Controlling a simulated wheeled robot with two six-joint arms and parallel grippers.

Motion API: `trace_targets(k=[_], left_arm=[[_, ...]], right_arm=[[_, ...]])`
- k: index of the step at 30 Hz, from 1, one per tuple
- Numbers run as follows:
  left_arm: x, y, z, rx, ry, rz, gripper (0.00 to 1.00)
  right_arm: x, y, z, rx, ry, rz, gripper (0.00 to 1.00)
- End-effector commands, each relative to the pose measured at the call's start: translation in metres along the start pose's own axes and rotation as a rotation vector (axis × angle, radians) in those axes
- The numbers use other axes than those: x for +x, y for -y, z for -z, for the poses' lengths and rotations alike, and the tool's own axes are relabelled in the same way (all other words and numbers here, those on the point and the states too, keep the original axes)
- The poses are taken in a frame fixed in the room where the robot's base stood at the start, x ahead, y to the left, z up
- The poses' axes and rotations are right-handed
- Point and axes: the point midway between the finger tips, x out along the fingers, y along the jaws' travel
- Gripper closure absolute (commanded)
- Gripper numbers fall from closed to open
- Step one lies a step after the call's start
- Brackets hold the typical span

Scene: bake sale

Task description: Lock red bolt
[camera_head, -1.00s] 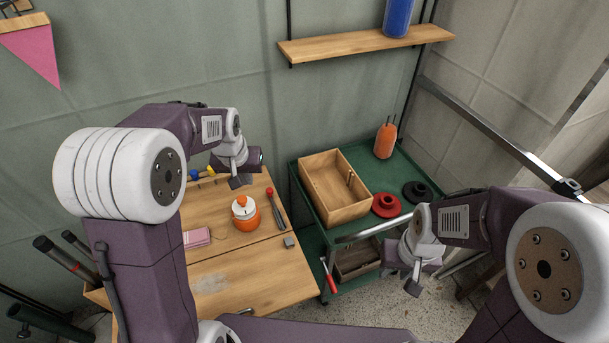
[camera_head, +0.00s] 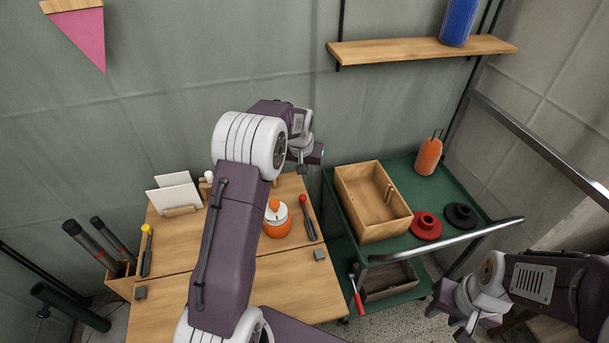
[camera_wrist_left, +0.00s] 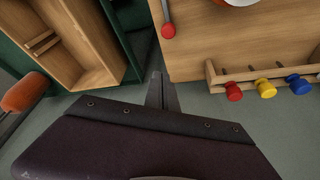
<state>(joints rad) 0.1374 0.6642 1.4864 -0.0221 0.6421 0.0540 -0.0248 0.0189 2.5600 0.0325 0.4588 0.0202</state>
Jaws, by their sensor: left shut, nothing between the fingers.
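The red bolt (camera_head: 308,219) is a dark grey bar with a red knob at its far end. It lies along the right edge of the wooden table (camera_head: 290,290). A small grey block (camera_head: 319,255) sits nearer me, past the table's seam, with a gap between it and the bar. The red knob also shows at the top of the left wrist view (camera_wrist_left: 168,30). My left gripper (camera_head: 302,168) is shut and empty, above the table's back edge, behind the knob. My right gripper (camera_head: 452,318) is at the lower right, away from the table; its jaws are unclear.
An orange-and-white pot (camera_head: 277,221) stands left of the bolt. A yellow-knobbed bar (camera_head: 146,251) lies at the table's left. A rack with coloured pegs (camera_wrist_left: 264,88) is at the back edge. A green cart (camera_head: 400,165) with a wooden box (camera_head: 358,205) stands to the right.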

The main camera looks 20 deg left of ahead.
Motion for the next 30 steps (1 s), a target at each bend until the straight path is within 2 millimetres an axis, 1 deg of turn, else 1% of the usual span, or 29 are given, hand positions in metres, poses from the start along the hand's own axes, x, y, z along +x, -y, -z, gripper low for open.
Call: trace_targets(k=[1,3,10,12,15,18,22,30], left_arm=[[0.013,0.000,-0.001,0.000,0.004,0.000,1.00],[0.029,0.000,-0.002,0.000,0.005,0.000,1.00],[0.079,0.000,-0.002,0.000,0.003,0.000,1.00],[0.073,0.000,-0.012,0.000,0.002,0.000,1.00],[0.070,0.000,-0.026,0.000,0.001,0.000,1.00],[0.068,0.000,-0.035,0.000,0.001,0.000,1.00],[0.067,0.000,-0.039,0.000,0.000,0.000,1.00],[0.066,0.000,-0.040,0.000,0.000,0.000,1.00]], right_arm=[[0.002,0.000,0.000,0.000,0.000,0.000,0.64],[0.003,0.000,0.000,0.000,0.000,0.000,0.64],[0.007,0.000,-0.001,0.000,0.000,0.000,0.64],[0.006,0.000,-0.001,0.000,0.000,0.000,0.64],[0.007,0.000,-0.001,0.000,0.000,0.000,0.64],[0.007,0.000,-0.001,0.000,0.000,0.000,0.64],[0.007,0.000,-0.001,0.000,0.000,0.000,0.64],[0.007,0.000,-0.001,0.000,0.000,0.000,0.64]])
